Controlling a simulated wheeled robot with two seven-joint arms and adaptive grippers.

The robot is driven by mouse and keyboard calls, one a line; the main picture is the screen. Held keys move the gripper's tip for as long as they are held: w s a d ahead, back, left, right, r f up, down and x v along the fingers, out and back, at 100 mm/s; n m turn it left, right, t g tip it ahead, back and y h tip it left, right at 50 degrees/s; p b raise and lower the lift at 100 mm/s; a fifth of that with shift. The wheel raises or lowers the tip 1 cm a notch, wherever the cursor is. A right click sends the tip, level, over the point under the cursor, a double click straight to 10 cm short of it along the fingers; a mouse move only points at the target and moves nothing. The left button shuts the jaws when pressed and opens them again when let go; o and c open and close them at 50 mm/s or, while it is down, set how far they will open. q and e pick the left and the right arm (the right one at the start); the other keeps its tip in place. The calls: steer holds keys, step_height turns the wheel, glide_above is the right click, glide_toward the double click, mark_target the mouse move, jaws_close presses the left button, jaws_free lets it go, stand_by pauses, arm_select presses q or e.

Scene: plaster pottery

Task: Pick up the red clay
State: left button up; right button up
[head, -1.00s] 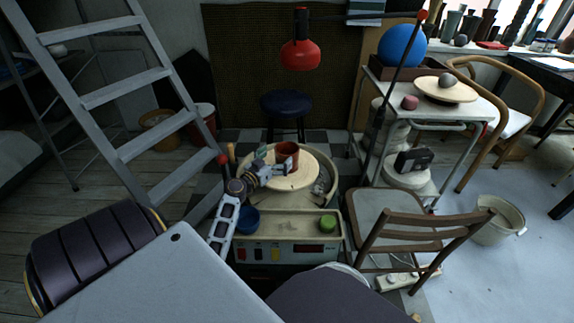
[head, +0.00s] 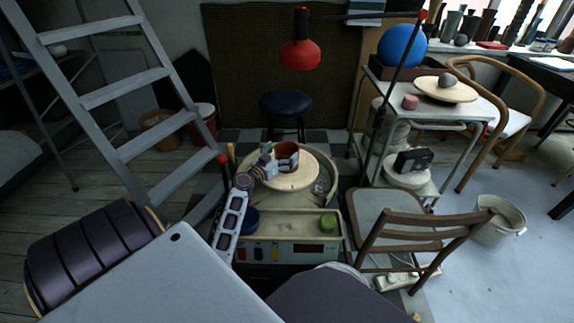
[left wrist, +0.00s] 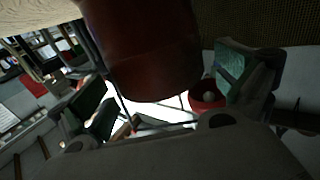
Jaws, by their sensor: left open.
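The red clay (head: 289,151) is a short reddish-brown cylinder standing upright on the round cream wheel head (head: 306,179). My left gripper (head: 274,161) is open at its left front side, level with it. In the left wrist view the clay (left wrist: 143,45) looms large and dark, in the gap between the two spread fingers of the left gripper (left wrist: 168,95). Both green-padded fingers look apart from it. The clay's far side is hidden. My right gripper is not in view.
A red lamp (head: 300,55) hangs above and behind the wheel. A green pot (head: 328,222) and a blue bowl (head: 252,219), partly behind my arm, stand at the wheel's front. A wooden chair (head: 415,235) is at right, a ladder (head: 140,90) at left.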

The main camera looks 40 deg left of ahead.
mark_target(293, 143)
arm_select(q)
steer(key=shift+w+a, duration=0.1)
steer(key=shift+w, duration=1.35)
steer(key=c, duration=1.9)
steer(key=shift+r, duration=0.15)
